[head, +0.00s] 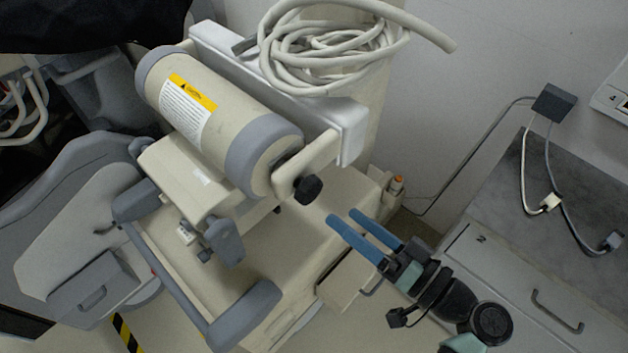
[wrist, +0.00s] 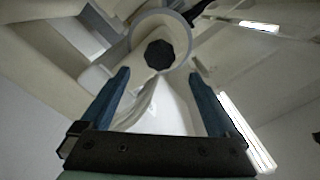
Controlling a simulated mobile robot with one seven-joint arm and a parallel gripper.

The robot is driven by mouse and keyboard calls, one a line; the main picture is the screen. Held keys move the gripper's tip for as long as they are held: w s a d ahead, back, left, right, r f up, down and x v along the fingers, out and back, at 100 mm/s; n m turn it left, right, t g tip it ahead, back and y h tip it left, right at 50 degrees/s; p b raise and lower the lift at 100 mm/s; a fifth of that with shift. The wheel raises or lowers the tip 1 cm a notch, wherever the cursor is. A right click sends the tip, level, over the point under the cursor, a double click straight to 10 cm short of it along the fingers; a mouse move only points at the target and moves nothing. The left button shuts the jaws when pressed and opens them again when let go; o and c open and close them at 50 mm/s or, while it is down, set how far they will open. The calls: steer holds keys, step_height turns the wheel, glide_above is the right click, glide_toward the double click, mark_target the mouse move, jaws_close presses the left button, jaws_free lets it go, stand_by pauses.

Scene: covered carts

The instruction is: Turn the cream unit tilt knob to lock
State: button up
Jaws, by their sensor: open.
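The cream unit (head: 222,112) is a large cream cylinder with grey end bands and a yellow warning label, mounted on a cream cart. Its black tilt knob (head: 307,189) sits at the right end of the cylinder, on a cream bracket. In the wrist view the knob (wrist: 160,55) is a dark many-sided disc, ahead of my fingers and between their lines. My gripper (head: 344,215) has two blue fingers, open and empty, to the lower right of the knob and apart from it. The fingers also show in the wrist view (wrist: 160,78). Any lock marking is too small to see.
A coiled cream hose (head: 320,45) lies on the white panel (head: 345,130) above the cylinder. A grey handle (head: 245,312) is at the cart's front. A cabinet with a grey top (head: 540,190) stands at the right, with cables on it. Floor shows between cart and cabinet.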

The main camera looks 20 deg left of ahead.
mark_target(315, 193)
steer(key=p+x, duration=0.2)
steer(key=x, duration=0.5)
steer(key=shift+w+a+p, duration=0.15)
steer(key=shift+a+p, duration=0.15)
steer(key=shift+a, duration=0.05)
steer(key=shift+w+a, duration=0.2)
steer(key=shift+a, duration=0.35)
steer(key=c, duration=1.4)
